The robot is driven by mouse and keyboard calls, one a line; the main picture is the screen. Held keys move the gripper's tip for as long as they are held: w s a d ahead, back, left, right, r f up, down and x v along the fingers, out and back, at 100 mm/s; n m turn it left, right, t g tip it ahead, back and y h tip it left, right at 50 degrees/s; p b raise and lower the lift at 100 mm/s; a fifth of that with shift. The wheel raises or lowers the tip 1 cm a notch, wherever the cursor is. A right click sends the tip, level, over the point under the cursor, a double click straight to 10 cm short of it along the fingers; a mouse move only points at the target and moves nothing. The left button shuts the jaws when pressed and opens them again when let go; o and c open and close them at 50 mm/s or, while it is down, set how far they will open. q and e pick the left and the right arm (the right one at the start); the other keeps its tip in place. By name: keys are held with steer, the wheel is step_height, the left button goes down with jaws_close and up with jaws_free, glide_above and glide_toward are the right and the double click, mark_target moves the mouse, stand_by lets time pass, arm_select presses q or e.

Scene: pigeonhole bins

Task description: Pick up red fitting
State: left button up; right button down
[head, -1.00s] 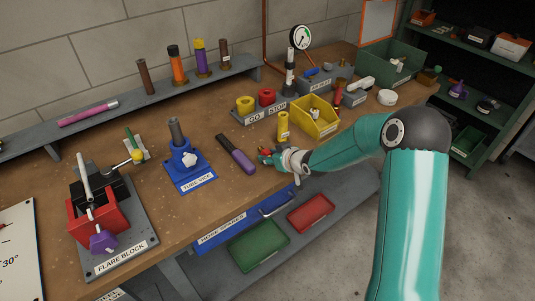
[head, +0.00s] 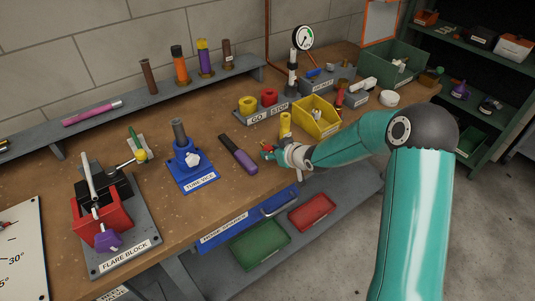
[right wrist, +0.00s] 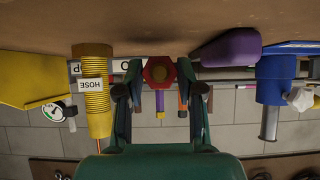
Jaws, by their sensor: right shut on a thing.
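My right gripper (head: 269,152) is at the front part of the bench, just right of the purple-handled tool. In the right wrist view its two dark fingers (right wrist: 160,94) stand on either side of the red fitting (right wrist: 160,72), a red hexagonal piece with a brass-coloured centre. The gripper is shut on this fitting. In the head view only a small bit of the red fitting (head: 266,147) shows at the fingertips; the fingers hide the rest. I cannot tell whether it touches the bench. My left gripper is not in view.
A yellow hose piece (head: 285,124) stands close behind the gripper, near a yellow bin (head: 328,130). The purple-handled tool (head: 243,160) lies to the left, then the blue tube vice (head: 188,166) and flare block (head: 132,252). Bare bench (head: 215,215) lies in front.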

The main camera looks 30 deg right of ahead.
step_height(320, 180, up, 6)
steer(key=p, duration=0.3)
steer(key=shift+p, duration=0.4)
